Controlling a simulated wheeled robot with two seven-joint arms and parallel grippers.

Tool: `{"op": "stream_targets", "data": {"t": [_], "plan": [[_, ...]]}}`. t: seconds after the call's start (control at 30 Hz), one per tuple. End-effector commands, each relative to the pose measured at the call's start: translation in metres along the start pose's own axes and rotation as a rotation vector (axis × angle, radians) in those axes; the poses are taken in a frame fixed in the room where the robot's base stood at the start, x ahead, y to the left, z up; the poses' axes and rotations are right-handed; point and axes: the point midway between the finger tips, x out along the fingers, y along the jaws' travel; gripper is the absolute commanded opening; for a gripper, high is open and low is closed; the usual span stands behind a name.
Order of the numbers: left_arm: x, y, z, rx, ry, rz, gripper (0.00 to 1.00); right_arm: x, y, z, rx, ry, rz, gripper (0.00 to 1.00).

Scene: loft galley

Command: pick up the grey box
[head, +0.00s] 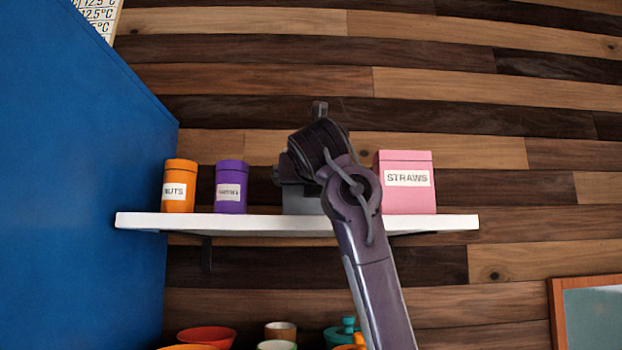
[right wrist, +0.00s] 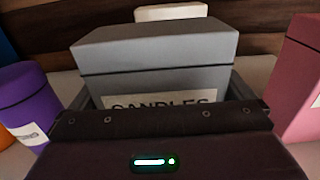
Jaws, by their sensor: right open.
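The grey box (right wrist: 155,62) is lidded and upright, with a pale label reading CANDLES that is partly hidden by my gripper's body. In the head view only a small part of the grey box (head: 300,204) shows on the shelf, behind my right arm. My right gripper (right wrist: 160,92) is open in front of the box, with a dark finger on each side of its lower part. I cannot tell whether the fingers touch it. In the head view my right arm hides most of the gripper. My left gripper is not in view.
The white shelf (head: 160,221) also holds a pink STRAWS box (head: 405,195) to the right, and a purple canister (head: 230,188) and orange NUTS canister (head: 179,187) to the left. A cream object (right wrist: 170,12) stands behind the grey box. A blue panel (head: 75,190) rises at left.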

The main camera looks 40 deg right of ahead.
Motion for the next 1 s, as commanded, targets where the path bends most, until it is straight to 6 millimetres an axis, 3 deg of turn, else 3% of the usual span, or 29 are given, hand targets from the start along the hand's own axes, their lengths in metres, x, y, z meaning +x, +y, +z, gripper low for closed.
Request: {"op": "stream_targets", "data": {"t": [0.17,0.4,0.77,1.0], "plan": [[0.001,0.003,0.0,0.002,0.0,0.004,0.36,0.0,0.0,-0.001,0.0,0.0,0.0,0.99],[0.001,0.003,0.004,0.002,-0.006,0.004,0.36,-0.001,0.0,0.0,0.0,-0.001,0.001,0.69],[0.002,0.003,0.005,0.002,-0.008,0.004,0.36,-0.001,0.0,0.004,0.001,-0.001,0.001,0.69],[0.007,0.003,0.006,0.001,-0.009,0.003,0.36,-0.002,-0.001,0.027,0.003,-0.002,0.001,0.69]]}}
